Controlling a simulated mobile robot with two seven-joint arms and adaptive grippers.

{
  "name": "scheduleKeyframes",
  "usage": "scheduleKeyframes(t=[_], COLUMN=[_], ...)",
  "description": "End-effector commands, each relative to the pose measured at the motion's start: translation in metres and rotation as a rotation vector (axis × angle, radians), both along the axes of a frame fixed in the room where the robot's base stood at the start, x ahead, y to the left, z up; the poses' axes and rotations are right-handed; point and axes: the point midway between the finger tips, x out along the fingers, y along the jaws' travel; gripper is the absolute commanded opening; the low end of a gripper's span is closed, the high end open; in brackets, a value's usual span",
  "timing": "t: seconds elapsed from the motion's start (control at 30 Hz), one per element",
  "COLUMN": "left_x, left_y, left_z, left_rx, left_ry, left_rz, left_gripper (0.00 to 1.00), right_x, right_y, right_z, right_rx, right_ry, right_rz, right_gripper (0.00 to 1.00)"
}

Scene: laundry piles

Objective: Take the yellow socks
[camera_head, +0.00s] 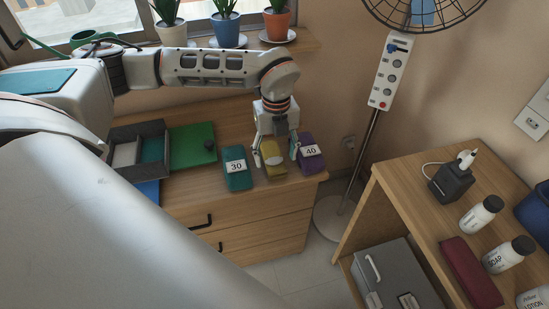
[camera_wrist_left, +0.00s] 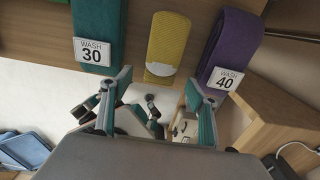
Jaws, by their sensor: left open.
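The yellow socks (camera_head: 275,171) look like a folded yellow bundle on the wooden dresser top, between a teal bundle and a purple bundle. In the left wrist view the yellow socks (camera_wrist_left: 170,40) show a pale patch at their near end. My left gripper (camera_head: 275,157) hangs over the yellow socks with its fingers open and spread to either side. In the left wrist view the open gripper (camera_wrist_left: 159,79) is empty, its fingertips short of the yellow bundle. I cannot tell whether the fingers touch anything.
The teal bundle (camera_head: 236,170) is labelled 30 and the purple bundle (camera_head: 310,153) 40. Both lie close beside the yellow socks. A divided tray (camera_head: 126,133) and green folder (camera_head: 190,146) are to the left. Potted plants (camera_head: 226,29) stand behind. A side table (camera_head: 436,194) is right.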

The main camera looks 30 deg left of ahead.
Motion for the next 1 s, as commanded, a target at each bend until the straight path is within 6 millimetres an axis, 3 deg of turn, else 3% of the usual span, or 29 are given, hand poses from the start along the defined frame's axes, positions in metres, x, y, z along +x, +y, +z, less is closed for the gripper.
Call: scheduleKeyframes(t=[0.3, 0.63, 0.67, 0.8, 1.0], left_x=[0.002, 0.003, 0.003, 0.002, 0.002], left_y=[0.004, 0.004, 0.004, 0.003, 0.003], left_z=[-0.042, -0.049, -0.049, -0.049, -0.049], left_rx=[-0.002, -0.002, -0.002, -0.002, -0.002], left_ry=[0.001, -0.001, -0.001, -0.001, -0.001], left_rz=[-0.001, -0.002, -0.002, -0.002, -0.002], left_gripper=[0.6, 0.6, 0.55, 0.19, 0.18], right_x=[0.0, 0.002, 0.002, 0.002, 0.002], right_y=[0.0, -0.001, -0.001, -0.001, -0.001], right_z=[-0.002, -0.001, -0.001, -0.001, -0.001], right_rx=[0.0, -0.001, -0.001, -0.001, -0.001], right_ry=[0.001, -0.001, -0.002, -0.003, -0.003], right_rz=[0.0, 0.0, 0.0, -0.001, -0.001], right_gripper=[0.4, 0.4, 0.4, 0.4, 0.4])
